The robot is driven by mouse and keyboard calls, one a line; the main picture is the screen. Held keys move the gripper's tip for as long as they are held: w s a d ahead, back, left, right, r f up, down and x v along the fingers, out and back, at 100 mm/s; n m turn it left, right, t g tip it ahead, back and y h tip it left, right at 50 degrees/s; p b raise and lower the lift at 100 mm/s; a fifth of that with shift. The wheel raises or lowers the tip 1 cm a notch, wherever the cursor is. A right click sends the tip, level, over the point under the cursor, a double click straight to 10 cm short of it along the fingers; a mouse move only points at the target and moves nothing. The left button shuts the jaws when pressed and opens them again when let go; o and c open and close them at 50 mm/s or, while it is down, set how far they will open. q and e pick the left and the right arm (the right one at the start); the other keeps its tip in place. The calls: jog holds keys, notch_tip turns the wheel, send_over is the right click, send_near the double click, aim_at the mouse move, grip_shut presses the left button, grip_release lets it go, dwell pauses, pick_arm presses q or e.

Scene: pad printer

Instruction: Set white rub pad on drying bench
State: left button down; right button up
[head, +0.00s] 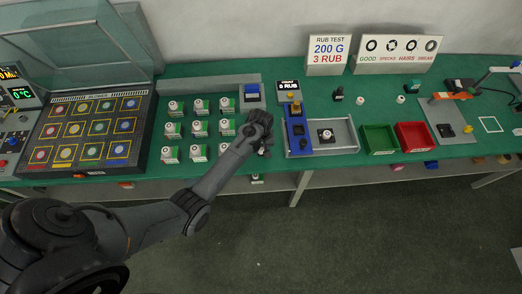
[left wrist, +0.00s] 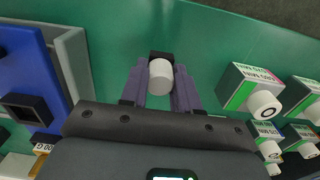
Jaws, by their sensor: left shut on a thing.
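My left gripper (head: 264,143) is over the green table, between the rows of green-and-white boxes and the grey tray. In the left wrist view its purple fingers (left wrist: 160,92) are shut on a white round pad (left wrist: 160,76) with a black block behind it. The pad is mostly hidden by the gripper in the head view. I cannot tell which surface is the drying bench. My right gripper is not in view.
Several boxes with white knobs (head: 199,129) stand left of the gripper. A blue fixture (head: 297,131) and a grey tray (head: 348,128) are to its right, then a green bin (head: 379,139) and a red bin (head: 415,137). An open-lidded case (head: 84,131) stands at the left.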

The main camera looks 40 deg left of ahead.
pick_arm(q)
jog(key=shift+f, duration=0.9)
jog(key=shift+f, duration=0.15)
jog(key=c, duration=0.8)
grip_release()
